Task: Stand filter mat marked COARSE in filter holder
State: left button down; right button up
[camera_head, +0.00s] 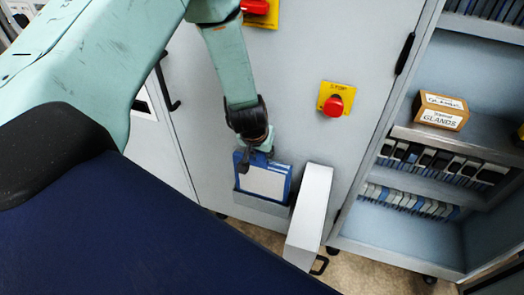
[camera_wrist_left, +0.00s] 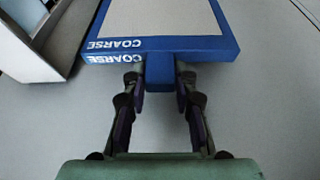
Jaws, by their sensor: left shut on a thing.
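The filter mat (camera_head: 264,181) has a blue frame around a pale panel. In the left wrist view its blue edge carries the word COARSE (camera_wrist_left: 160,44). My left gripper (camera_head: 257,153) is shut on the mat's blue grip tab at its upper edge; in the left wrist view the fingers (camera_wrist_left: 161,82) sit either side of that tab. The grey filter holder (camera_head: 262,203) is on the cabinet front, and the mat's lower part is behind its front wall. The mat's bottom edge is hidden, so I cannot tell whether it rests on the holder's floor. My right gripper is not in view.
A white box-like housing (camera_head: 309,212) juts out close to the right of the holder. A red stop button (camera_head: 335,104) is on the cabinet above. An open shelf cabinet at right holds a GLANDS box (camera_head: 440,111) and rows of filters (camera_head: 437,165).

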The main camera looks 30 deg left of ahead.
pick_arm(q)
jog(key=shift+f+b, duration=2.85)
jog(key=shift+f, duration=0.75)
jog(key=c, duration=1)
grip_release()
jog(key=shift+r, duration=0.15)
send_near(261, 165)
jog(key=shift+f, duration=0.3)
